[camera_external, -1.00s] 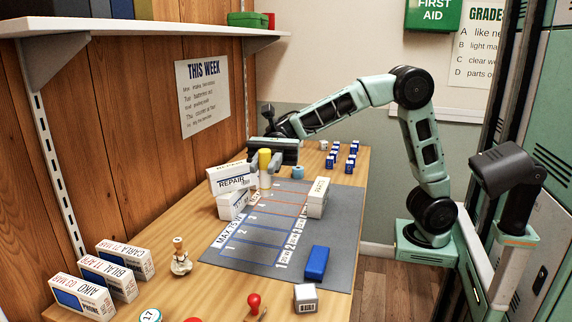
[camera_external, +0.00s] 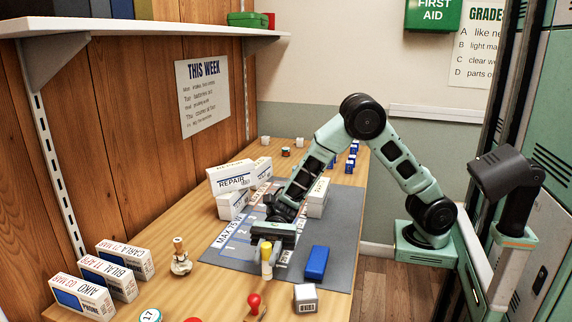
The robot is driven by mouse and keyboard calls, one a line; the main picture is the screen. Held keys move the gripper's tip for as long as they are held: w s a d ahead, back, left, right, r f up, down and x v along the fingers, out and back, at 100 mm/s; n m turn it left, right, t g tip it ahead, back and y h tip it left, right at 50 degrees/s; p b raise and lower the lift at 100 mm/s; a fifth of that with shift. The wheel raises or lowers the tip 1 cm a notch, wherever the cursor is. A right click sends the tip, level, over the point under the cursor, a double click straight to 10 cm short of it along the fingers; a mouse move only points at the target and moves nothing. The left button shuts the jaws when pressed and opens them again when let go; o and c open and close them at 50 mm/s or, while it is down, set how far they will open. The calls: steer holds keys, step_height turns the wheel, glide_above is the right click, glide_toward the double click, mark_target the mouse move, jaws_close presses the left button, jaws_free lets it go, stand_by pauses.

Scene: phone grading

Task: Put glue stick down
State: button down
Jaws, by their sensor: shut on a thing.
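The glue stick (camera_external: 267,259) is a small upright cylinder with a yellow upper part and a pale lower part. My gripper (camera_external: 266,257) points down and is shut on it, with a finger on each side. It is over the near part of the grey mat (camera_external: 340,245), left of the blue block. I cannot tell whether the bottom of the glue stick touches the mat.
The blue block (camera_external: 316,262) lies on the mat. A white cube (camera_external: 305,297) and a red-knobbed stamp (camera_external: 254,303) stand in front. White boxes marked REPAIR (camera_external: 232,178) and PARTS (camera_external: 317,197) stand farther back. Phone boxes (camera_external: 82,296) line the left edge.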

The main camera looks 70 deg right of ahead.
mark_target(267, 270)
steer(key=shift+f, duration=2.35)
steer(key=shift+f+b, duration=0.15)
steer(key=shift+b, duration=0.25)
steer(key=c, duration=1.3)
jaws_free()
steer(key=shift+o, duration=0.2)
steer(key=shift+r+p, duration=0.2)
steer(key=shift+p, duration=0.1)
steer(key=d, duration=0.4)
steer(key=w+d, duration=0.1)
steer(key=d, duration=0.7)
steer(key=shift+w+b, duration=0.15)
steer(key=shift+b, duration=0.2)
